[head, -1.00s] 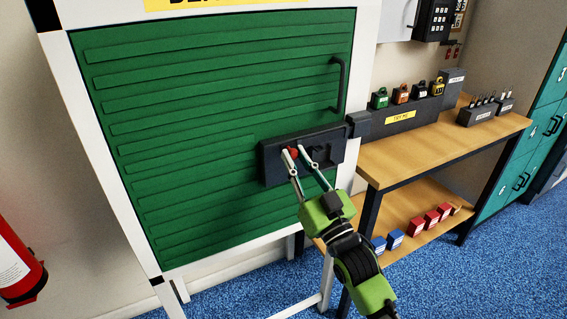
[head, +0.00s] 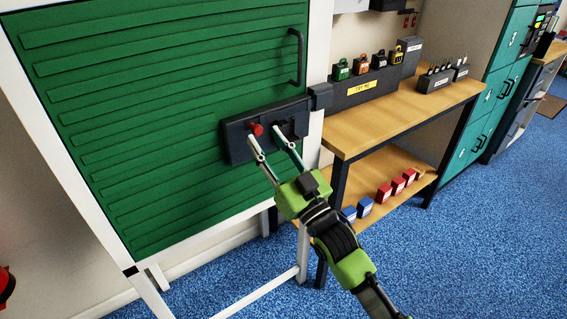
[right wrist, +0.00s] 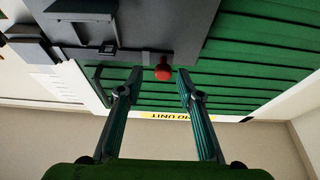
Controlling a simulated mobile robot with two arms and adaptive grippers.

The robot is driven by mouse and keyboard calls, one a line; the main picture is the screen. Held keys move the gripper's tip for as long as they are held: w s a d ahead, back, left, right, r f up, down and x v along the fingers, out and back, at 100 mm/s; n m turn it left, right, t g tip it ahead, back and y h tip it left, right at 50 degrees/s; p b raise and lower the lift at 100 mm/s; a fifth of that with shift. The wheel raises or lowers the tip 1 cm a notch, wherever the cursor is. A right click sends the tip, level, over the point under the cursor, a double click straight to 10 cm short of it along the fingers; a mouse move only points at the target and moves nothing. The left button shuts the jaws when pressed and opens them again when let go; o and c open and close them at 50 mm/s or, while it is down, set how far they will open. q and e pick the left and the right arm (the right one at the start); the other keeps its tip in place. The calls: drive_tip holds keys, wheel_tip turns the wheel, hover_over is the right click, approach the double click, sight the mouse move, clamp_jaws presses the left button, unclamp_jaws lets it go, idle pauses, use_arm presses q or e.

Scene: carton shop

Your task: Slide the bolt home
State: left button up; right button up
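The bolt's dark grey housing (head: 238,147) is mounted on the green door (head: 150,110) near its right edge. Its red knob (head: 256,129) stands out from the housing, left of its middle. A dark keeper block (head: 320,97) sits on the white frame to the right; I cannot tell whether the bolt enters it. My right gripper (head: 264,138) is open and empty, fingertips just below and in front of the knob. In the right wrist view the knob (right wrist: 163,72) shows beyond the gap between the open fingers (right wrist: 159,82), apparently apart from them. My left gripper is not in view.
A door handle (head: 297,58) stands above the housing. A wooden bench (head: 400,115) to the right holds padlocks (head: 361,64) on a dark stand, and its lower shelf holds red and blue blocks (head: 383,193). Blue carpet (head: 450,250) is clear at the lower right.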

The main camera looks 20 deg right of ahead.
drive_tip(key=v, duration=0.9)
drive_tip(key=shift+s+d, duration=0.2)
drive_tip(key=shift+s, duration=0.15)
drive_tip(key=shift+f, duration=0.1)
wheel_tip(320, 180, down, 20)
drive_tip(key=w+d+m+g+h, duration=0.1)
drive_tip(key=w+d+g+h, duration=0.1)
drive_tip(key=g+h, duration=0.15)
drive_tip(key=s+d+f+g+h, duration=0.1)
drive_tip(key=s+f+g, duration=0.25)
drive_tip(key=f, duration=0.85)
drive_tip(key=s+d+f+g+h, duration=0.1)
drive_tip(key=s+d+f+g, duration=0.2)
drive_tip(key=f, duration=0.9)
drive_tip(key=s+f+g, duration=0.2)
drive_tip(key=s+f, duration=0.7)
drive_tip(key=f, duration=0.1)
drive_tip(key=s+f+g, duration=0.2)
drive_tip(key=s+f, duration=0.3)
drive_tip(key=s, duration=0.5)
drive_tip(key=s+f+g+h, duration=0.1)
drive_tip(key=s+f+g, duration=0.2)
drive_tip(key=s, duration=0.8)
drive_tip(key=s+d+f+g, duration=0.1)
drive_tip(key=s+f+g, duration=0.2)
drive_tip(key=s+f, duration=0.5)
drive_tip(key=shift+s, duration=1.15)
drive_tip(key=shift+d+h, duration=0.1)
drive_tip(key=shift+h, duration=0.15)
